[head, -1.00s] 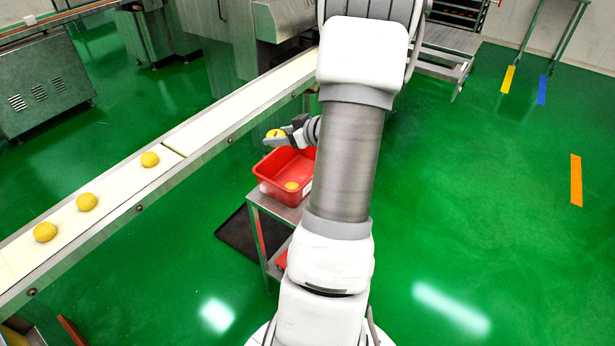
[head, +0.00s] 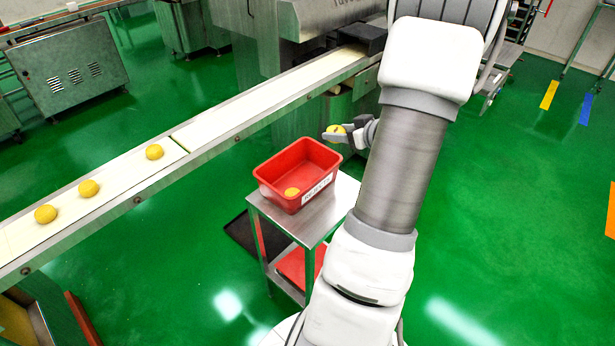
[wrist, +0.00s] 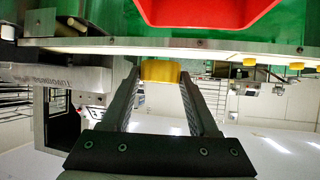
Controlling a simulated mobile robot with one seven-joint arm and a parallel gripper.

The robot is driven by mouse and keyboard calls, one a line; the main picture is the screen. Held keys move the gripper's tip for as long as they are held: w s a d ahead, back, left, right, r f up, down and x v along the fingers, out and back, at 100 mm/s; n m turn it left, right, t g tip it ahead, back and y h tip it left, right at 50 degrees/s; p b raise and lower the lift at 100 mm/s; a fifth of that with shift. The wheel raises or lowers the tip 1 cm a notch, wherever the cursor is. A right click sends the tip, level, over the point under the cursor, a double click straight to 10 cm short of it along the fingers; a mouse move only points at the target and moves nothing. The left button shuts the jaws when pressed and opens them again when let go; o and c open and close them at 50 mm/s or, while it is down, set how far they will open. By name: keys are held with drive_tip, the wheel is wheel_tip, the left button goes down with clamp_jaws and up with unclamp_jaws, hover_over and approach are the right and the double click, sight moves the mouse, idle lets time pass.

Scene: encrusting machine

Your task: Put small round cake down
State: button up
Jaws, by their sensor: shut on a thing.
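A small round yellow cake (head: 336,130) is held between the fingers of my gripper (head: 343,133) in the head view. In the wrist view the cake (wrist: 160,71) sits between the two fingertips (wrist: 160,75), with the fingers against its sides. My gripper is up and to the right of the red bin (head: 285,196), near its far right corner in the picture. The bin stands on a small metal stand and has a white label on its front. The bin also shows at the top of the wrist view (wrist: 210,12).
A conveyor (head: 225,122) with a pale belt runs diagonally on the left and carries several yellow cakes. The metal stand (head: 318,222) has a lower shelf with a red item. Green floor is open to the right of my arm.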

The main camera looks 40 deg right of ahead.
drive_tip(key=w+d+f+b, duration=0.2)
drive_tip(key=w+f+b, duration=0.2)
drive_tip(key=w+f, duration=0.6)
drive_tip(key=shift+b+x, duration=0.35)
drive_tip(key=shift+x, duration=0.4)
drive_tip(key=shift+f, duration=0.15)
drive_tip(key=shift+f, duration=0.5)
drive_tip(key=o, duration=1.3)
drive_tip(key=shift+f, duration=0.1)
drive_tip(key=shift+o, duration=0.2)
drive_tip(key=shift+s, duration=0.1)
